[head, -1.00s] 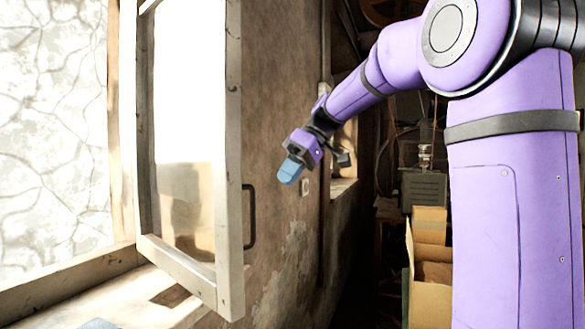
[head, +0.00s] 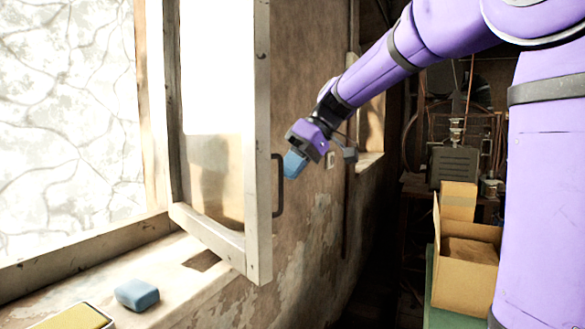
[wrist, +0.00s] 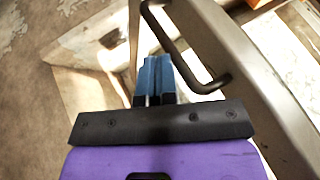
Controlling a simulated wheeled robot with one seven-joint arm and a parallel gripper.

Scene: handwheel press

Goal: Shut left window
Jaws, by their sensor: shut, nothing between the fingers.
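The left window (head: 257,140) is a weathered white frame with a glass pane, swung open into the room. Its dark handle (head: 279,186) is a bar on the outer edge of the sash. My gripper (head: 291,165) is shut and empty, with its blue fingertips close beside the handle's upper part. In the wrist view the blue fingers (wrist: 154,78) are together, just left of the handle (wrist: 176,50). The sash (wrist: 245,65) runs along the right there. I cannot tell whether the fingers touch the handle.
A blue block (head: 137,294) and a yellow-topped box (head: 75,318) lie on the sill (head: 180,275) below the open sash. An open cardboard box (head: 467,275) stands at the right, with a grey machine (head: 453,167) behind it. A second window (head: 371,125) is further along the wall.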

